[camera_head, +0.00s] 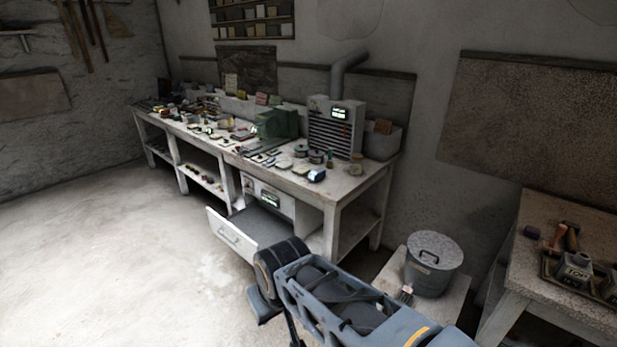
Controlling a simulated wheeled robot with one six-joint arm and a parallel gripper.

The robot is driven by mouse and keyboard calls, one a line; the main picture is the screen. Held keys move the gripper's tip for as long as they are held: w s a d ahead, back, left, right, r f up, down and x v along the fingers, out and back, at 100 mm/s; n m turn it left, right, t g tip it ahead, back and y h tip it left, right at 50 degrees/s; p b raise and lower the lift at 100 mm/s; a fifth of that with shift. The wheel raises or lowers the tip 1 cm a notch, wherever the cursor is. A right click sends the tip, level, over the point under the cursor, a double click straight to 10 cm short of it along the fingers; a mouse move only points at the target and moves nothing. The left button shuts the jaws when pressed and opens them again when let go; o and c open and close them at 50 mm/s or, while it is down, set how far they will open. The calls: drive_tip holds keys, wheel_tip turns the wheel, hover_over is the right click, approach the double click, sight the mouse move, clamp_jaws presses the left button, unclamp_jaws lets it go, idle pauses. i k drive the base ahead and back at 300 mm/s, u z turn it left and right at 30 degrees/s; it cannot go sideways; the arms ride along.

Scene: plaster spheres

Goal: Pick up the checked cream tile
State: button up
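No checked cream tile can be made out for certain at this size. Several small pale, tile-like pieces (283,164) lie on the front right part of the long workbench (330,187), too small to show a checked pattern. My arm reaches in from the bottom right and bends in front of the bench. My gripper's fingertips do not show, so its state and any contents are hidden.
A drawer (231,238) stands pulled out from the bench front. A grey vented unit with a pipe (335,125) stands on the bench. A lidded metal bin (433,263) is right of my arm, near a second table (570,205). The floor (110,250) at left is clear.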

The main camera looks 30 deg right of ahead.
sight(301, 170)
drive_tip(key=u, duration=0.3)
drive_tip(key=i, duration=2.2)
drive_tip(key=z, duration=1.4)
drive_tip(key=i, duration=1)
drive_tip(key=z, duration=1)
